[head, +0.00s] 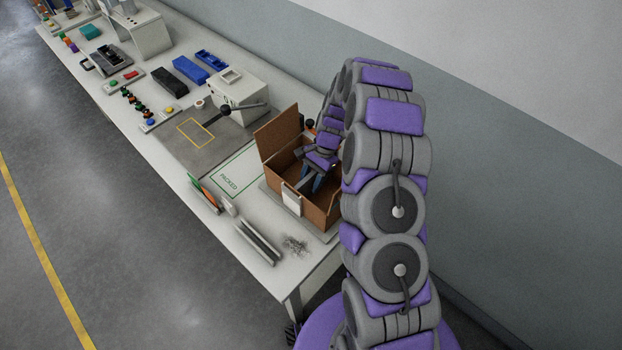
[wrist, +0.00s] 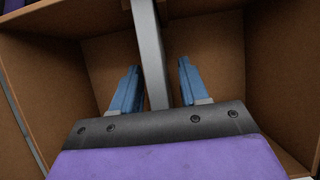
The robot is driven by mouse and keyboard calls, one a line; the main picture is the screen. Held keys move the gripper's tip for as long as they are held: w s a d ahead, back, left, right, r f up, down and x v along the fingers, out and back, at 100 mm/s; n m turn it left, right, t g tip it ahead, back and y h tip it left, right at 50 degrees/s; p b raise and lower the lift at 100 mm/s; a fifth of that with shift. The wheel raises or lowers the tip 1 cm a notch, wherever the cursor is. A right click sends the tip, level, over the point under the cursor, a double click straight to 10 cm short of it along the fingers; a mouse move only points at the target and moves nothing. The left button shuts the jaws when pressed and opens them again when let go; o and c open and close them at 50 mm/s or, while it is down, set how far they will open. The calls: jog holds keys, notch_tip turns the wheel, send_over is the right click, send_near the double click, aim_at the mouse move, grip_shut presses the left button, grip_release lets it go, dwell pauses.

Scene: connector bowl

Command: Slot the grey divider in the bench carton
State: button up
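The open brown carton (head: 322,207) stands at the near end of the bench, with a raised flap at its back left. My gripper (head: 316,184) reaches down inside it. In the wrist view the two blue fingers of my gripper (wrist: 155,88) are spread apart inside the carton (wrist: 215,55). The grey divider (wrist: 150,60) shows edge-on as a narrow bar running between the fingers, with a visible gap on both sides. In the head view a grey edge (head: 304,183) shows beside the fingers. The divider's lower part is hidden by my gripper, so I cannot tell how it is seated.
A holder with upright grey pieces (head: 258,243) and a small grey pile (head: 294,244) lie in front of the carton. A green-outlined area marked PACKED (head: 232,181) is to its left and looks clear. A white machine with a lever (head: 240,93) stands behind that.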

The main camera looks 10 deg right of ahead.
jog(key=shift+o, duration=0.3)
jog(key=shift+r, duration=0.1)
jog(key=p+v, duration=0.1)
jog(key=v, duration=1.6)
jog(key=s+a+r+n+h+b, duration=0.1)
jog(key=s+a+r+n, duration=0.3)
jog(key=s, duration=0.5)
jog(key=s+a+r+n+h+b, duration=0.1)
jog(key=s+a+r+n, duration=0.15)
jog(key=s+r, duration=0.5)
jog(key=s+f+n+h+b, duration=0.1)
jog(key=s+n, duration=0.1)
jog(key=s, duration=0.9)
jog(key=s+f+n+t+h+b, duration=0.1)
jog(key=s+f+n, duration=0.1)
jog(key=s, duration=1)
jog(key=shift+s+d+n, duration=0.25)
jog(key=shift+d+n, duration=0.1)
